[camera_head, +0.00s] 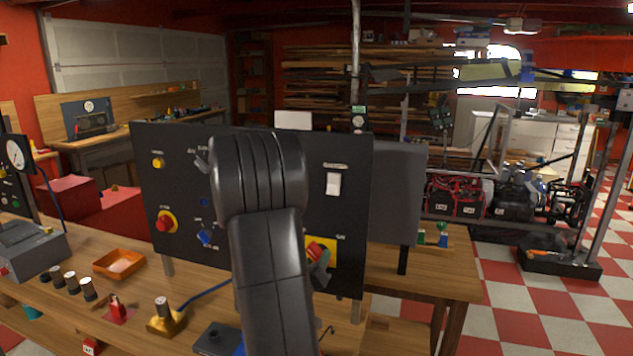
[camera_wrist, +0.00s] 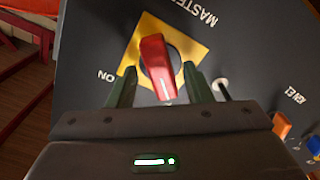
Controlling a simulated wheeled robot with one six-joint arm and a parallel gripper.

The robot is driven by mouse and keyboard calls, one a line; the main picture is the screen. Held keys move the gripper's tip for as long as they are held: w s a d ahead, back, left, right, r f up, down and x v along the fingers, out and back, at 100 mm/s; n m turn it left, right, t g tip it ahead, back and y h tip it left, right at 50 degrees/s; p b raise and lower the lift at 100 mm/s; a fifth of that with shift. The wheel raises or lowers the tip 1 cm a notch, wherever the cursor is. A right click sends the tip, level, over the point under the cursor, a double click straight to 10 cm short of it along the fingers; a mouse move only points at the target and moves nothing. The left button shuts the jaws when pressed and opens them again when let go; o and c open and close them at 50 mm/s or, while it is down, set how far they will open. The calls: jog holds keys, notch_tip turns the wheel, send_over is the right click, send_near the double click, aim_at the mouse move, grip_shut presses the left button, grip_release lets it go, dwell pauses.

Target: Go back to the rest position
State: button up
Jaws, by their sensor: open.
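A black control panel (camera_head: 145,150) stands upright on the wooden workbench. In the wrist view, a red rotary switch (camera_wrist: 155,62) sits on a yellow plate (camera_wrist: 190,47) with MASTER and ON lettering, seen upside down. My gripper (camera_wrist: 160,88) is open, with one green finger on each side of the red switch handle. Gaps show between the fingers and the handle, and it holds nothing. In the head view, my gripper (camera_head: 320,268) is close to the panel's lower right, by the yellow plate (camera_head: 329,247). My dark arm hides the middle of the panel.
The bench front holds an orange tray (camera_head: 119,263), several dark knobs (camera_head: 72,281), a red part (camera_head: 118,309) and a brass-coloured base (camera_head: 166,319). A grey panel (camera_head: 388,190) stands right of the control panel. The chequered floor (camera_head: 510,320) at right is partly clear.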

jog(key=shift+w+f+m, duration=0.1)
jog(key=shift+m, duration=0.8)
jog(key=m, duration=0.4)
jog(key=shift+m, duration=0.3)
